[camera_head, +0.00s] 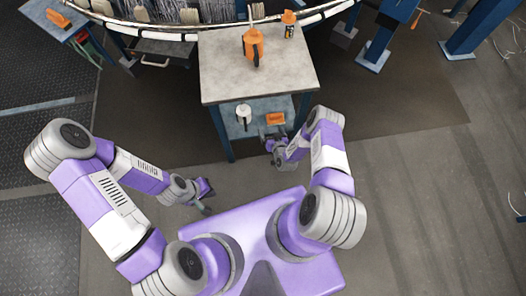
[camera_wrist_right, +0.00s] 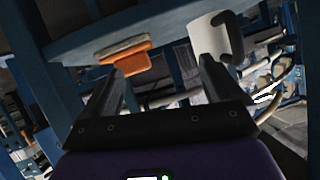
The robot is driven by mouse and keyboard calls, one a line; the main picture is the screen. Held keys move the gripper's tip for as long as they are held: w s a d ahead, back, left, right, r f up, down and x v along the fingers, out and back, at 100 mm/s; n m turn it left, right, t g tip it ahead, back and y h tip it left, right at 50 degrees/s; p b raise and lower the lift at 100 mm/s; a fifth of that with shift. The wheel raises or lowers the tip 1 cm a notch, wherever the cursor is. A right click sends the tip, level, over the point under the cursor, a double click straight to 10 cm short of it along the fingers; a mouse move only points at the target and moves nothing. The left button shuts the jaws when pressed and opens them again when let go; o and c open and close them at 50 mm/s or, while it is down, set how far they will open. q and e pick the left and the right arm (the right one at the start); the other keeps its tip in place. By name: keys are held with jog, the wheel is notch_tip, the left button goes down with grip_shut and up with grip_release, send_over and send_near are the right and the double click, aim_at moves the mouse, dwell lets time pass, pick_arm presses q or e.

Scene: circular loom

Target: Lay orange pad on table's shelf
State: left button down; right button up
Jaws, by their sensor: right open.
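The orange pad (camera_head: 275,119) lies on the lower shelf (camera_head: 252,128) of the table, near its right side. In the right wrist view, which looks upside down, the orange pad (camera_wrist_right: 130,62) lies flat against the shelf surface (camera_wrist_right: 160,22), by the left finger's tip. My right gripper (camera_head: 272,140) is at the shelf's front edge, just in front of the pad. Its fingers (camera_wrist_right: 160,75) are apart with nothing between them. My left gripper (camera_head: 204,192) hangs low, away from the table; its jaws are too small to read.
A white mug (camera_head: 243,112) stands on the shelf left of the pad; it also shows in the right wrist view (camera_wrist_right: 210,38). On the tabletop (camera_head: 225,80) are an orange tool (camera_head: 253,45) and an orange-and-black bottle (camera_head: 289,24). The loom's curved rim (camera_head: 165,32) runs behind.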

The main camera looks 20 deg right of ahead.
jog(key=s+a+r+g+y, duration=0.2)
jog(key=s+a+r+g, duration=0.4)
jog(key=s, duration=0.5)
jog(key=s+a+r+g+y, duration=0.2)
jog(key=s+a+r+g, duration=0.4)
jog(key=s+r, duration=0.5)
jog(key=shift+a+g+y, duration=0.3)
jog(key=shift+a, duration=0.2)
jog(key=shift+r, duration=0.1)
notch_tip(320, 180, up, 8)
jog(key=p, duration=0.8)
